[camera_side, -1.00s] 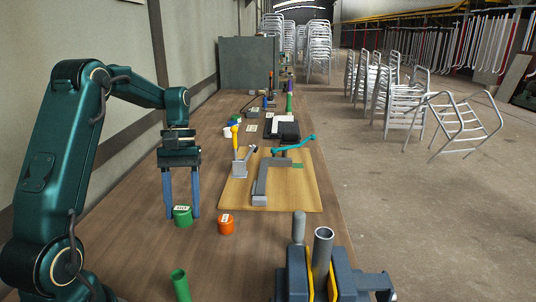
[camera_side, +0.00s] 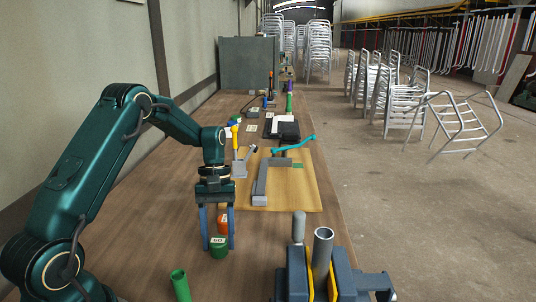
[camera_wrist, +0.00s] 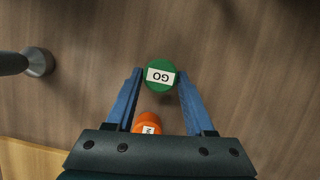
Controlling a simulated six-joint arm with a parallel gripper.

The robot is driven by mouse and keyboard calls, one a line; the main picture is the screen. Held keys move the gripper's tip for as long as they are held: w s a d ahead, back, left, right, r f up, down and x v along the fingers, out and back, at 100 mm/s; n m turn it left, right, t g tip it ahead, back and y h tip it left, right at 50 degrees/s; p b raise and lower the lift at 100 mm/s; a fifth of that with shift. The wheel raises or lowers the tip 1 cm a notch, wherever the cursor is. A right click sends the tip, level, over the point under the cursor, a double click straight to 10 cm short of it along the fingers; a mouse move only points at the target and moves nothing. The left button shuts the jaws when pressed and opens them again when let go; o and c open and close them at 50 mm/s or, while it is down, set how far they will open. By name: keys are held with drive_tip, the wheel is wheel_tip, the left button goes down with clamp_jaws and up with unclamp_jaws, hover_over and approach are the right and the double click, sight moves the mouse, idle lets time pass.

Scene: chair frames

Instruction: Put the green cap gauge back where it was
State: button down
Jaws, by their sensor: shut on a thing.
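The green cap gauge (camera_side: 219,249) has a white label reading GO on its top. It also shows in the wrist view (camera_wrist: 160,76), between the blue fingertips. My gripper (camera_side: 218,246) points down and is shut on the cap, over the wooden bench near the front. In the wrist view my gripper (camera_wrist: 160,78) has one finger on each side of the cap. I cannot tell how far the cap is above the bench. An orange cap gauge (camera_side: 223,224) stands just behind it, partly hidden by the fingers; it also shows in the wrist view (camera_wrist: 148,122).
A green tube (camera_side: 180,285) stands at the front left. A blue-grey vise (camera_side: 344,276) with a grey tube (camera_side: 323,247) is at the front right. Behind is a wooden board (camera_side: 300,190) with a grey fixture and a teal-handled tool. Bare bench (camera_side: 150,215) lies to the left.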

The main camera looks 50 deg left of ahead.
drive_tip(key=shift+f, duration=0.15)
drive_tip(key=shift+c, duration=1.3)
unclamp_jaws()
drive_tip(key=v, duration=1.2)
wheel_tip(320, 180, up, 5)
drive_tip(key=m+t+y, duration=0.2)
drive_tip(key=m, duration=0.1)
hover_over(225, 240)
drive_tip(key=s+d+f+m+t+y, duration=0.1)
drive_tip(key=s+d+m+t, duration=0.5)
drive_tip(key=s+d, duration=0.3)
drive_tip(key=shift+s+f+m, duration=0.2)
drive_tip(key=shift+s+m, duration=0.6)
drive_tip(key=shift+s, duration=0.85)
